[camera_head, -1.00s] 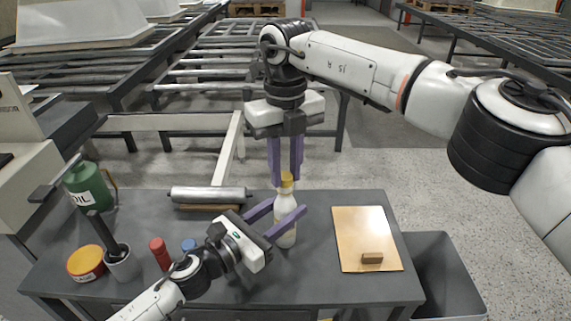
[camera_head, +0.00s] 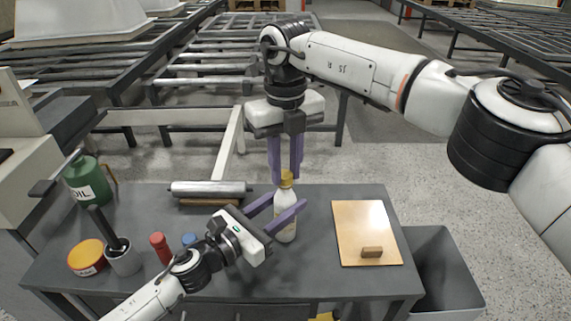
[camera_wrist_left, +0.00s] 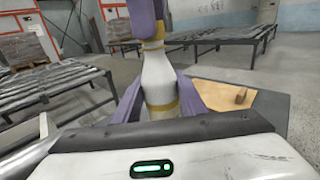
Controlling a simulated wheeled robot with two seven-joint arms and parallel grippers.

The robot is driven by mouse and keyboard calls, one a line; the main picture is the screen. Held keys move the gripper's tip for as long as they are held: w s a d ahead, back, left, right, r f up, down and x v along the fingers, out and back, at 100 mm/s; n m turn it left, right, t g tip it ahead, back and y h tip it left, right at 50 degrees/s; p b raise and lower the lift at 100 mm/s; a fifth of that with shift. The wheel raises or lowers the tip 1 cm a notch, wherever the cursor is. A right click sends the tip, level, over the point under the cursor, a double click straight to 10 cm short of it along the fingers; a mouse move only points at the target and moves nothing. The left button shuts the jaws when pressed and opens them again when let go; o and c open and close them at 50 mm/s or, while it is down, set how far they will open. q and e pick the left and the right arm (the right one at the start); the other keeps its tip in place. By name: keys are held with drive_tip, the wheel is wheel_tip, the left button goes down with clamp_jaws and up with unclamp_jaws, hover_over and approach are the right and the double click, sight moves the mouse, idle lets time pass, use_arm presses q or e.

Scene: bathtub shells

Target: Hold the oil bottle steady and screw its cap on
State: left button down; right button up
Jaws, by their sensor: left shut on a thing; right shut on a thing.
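The oil bottle (camera_head: 284,206) is white and stands upright on the grey table; it also fills the middle of the left wrist view (camera_wrist_left: 160,82). My left gripper (camera_head: 285,212) comes in from the left with its purple fingers shut around the bottle's body. The yellow cap (camera_head: 286,178) is at the bottle's top, in line with the neck. My right gripper (camera_head: 286,172) points straight down from above, its purple fingers shut on the cap. The fingers partly cover the cap, so how far it sits on the thread cannot be seen.
A green oil can (camera_head: 88,182), a yellow-topped tin (camera_head: 87,257), a grey cup (camera_head: 122,258) and a red-capped item (camera_head: 160,247) stand at the left. A metal roller (camera_head: 210,188) lies behind. A tan board (camera_head: 365,232) with a small block (camera_head: 372,252) lies right.

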drive_tip(key=m, duration=0.3)
drive_tip(key=shift+m, duration=0.4)
drive_tip(key=m, duration=0.4)
drive_tip(key=shift+a, duration=0.1)
drive_tip(key=m, duration=0.6)
drive_tip(key=shift+m, duration=0.4)
drive_tip(key=m, duration=0.6)
drive_tip(key=shift+w, duration=0.1)
drive_tip(key=m, duration=0.8)
drive_tip(key=shift+f+m, duration=0.1)
drive_tip(key=shift+m, duration=0.2)
drive_tip(key=o, duration=1)
